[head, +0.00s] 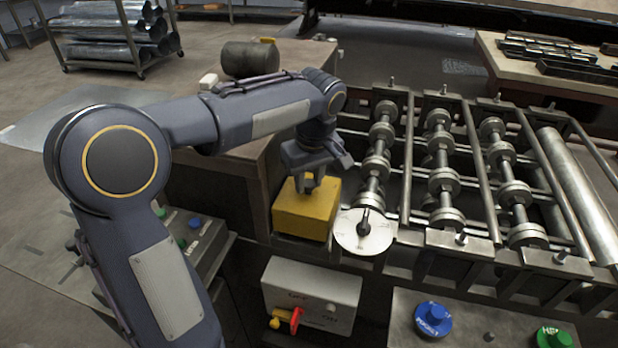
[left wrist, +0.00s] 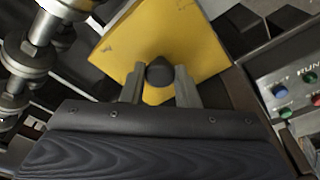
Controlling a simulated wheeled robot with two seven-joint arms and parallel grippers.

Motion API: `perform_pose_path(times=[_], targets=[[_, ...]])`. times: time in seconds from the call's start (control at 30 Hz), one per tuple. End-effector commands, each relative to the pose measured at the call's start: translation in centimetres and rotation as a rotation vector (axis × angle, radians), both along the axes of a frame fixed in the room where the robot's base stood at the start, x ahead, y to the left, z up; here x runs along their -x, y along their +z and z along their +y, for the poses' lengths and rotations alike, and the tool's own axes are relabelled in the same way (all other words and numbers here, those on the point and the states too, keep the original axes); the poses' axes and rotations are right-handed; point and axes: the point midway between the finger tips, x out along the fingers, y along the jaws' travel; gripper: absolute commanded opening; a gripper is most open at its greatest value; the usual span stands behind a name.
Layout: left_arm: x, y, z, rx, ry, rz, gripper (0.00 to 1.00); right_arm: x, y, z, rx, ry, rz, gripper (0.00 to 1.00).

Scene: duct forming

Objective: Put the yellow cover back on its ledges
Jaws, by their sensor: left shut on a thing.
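The yellow cover (head: 304,211) is a box-like block at the left end of the roller machine, beside a white round dial. My left gripper (head: 312,185) is above it with its fingers pointing down. In the left wrist view the fingers (left wrist: 160,88) are shut on the dark knob (left wrist: 160,72) on top of the yellow cover (left wrist: 165,35). The cover looks turned at an angle in that view. The ledges are hidden, and I cannot tell whether the cover rests on anything. My right gripper is not in view.
The dial (head: 364,232) stands close to the cover's right. Roller shafts (head: 440,170) fill the machine to the right. A white switch box (head: 311,297) with a red handle is below. A dark cylinder (head: 249,59) lies on the bench behind. A button panel (left wrist: 295,85) shows in the left wrist view.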

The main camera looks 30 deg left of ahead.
Motion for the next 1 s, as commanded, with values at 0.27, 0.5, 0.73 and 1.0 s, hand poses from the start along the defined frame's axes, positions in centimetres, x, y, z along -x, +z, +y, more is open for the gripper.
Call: perform_pose_path(times=[0.27,0.5,0.73,1.0], targets=[[0.0,-0.3,0.0,0.0,0.0,-0.001,0.0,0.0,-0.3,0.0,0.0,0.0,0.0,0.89],[0.0,-1.0,0.0,0.0,0.0,-0.001,0.0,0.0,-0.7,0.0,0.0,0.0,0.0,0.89],[0.0,-1.1,0.0,0.0,0.0,-0.001,0.0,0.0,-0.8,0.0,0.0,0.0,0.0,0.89],[0.0,-1.1,0.0,0.0,0.0,-0.001,0.41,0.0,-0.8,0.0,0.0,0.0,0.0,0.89]])
